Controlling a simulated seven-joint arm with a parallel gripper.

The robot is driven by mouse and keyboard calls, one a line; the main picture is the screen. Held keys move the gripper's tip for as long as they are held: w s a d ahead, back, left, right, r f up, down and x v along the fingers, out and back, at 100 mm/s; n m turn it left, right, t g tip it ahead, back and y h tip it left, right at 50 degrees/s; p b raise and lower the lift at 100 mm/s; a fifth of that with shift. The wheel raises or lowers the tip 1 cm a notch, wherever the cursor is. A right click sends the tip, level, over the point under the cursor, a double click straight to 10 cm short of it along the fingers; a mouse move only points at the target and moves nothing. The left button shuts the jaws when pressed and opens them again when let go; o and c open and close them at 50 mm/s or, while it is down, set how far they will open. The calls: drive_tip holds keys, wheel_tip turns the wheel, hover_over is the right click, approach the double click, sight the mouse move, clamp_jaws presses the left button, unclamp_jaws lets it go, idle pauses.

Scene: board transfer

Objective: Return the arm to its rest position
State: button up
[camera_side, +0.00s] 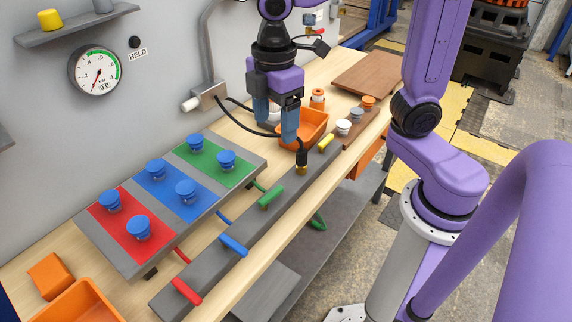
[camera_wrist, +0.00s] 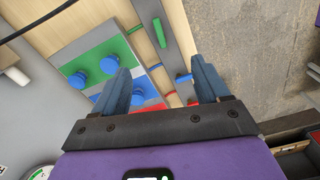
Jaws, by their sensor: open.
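My gripper (camera_side: 276,130) hangs above the bench near the orange bin in the side view, fingers pointing down. Its two blue fingers stand apart with nothing between them; the wrist view also shows the open gripper (camera_wrist: 160,70). The grey board (camera_side: 137,262) lies on the bench left of my gripper. It has red, blue and green panels with blue knobs, two on each. The board also shows in the wrist view (camera_wrist: 72,52), beyond my fingers and partly hidden by them.
A grey bar (camera_side: 215,258) with red, blue, green and yellow pegs runs along the bench front. An orange bin (camera_side: 312,127) stands close to my gripper, partly hidden. Another orange bin (camera_side: 80,305) is at lower left.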

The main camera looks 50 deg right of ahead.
drive_tip(key=s+d+f+m, duration=0.1)
drive_tip(key=s+d+f, duration=0.1)
drive_tip(key=s, duration=0.5)
drive_tip(key=s+d+f+m, duration=0.1)
drive_tip(key=s+d+f, duration=0.2)
drive_tip(key=s+d, duration=0.2)
drive_tip(key=s, duration=0.3)
drive_tip(key=shift+m, duration=0.3)
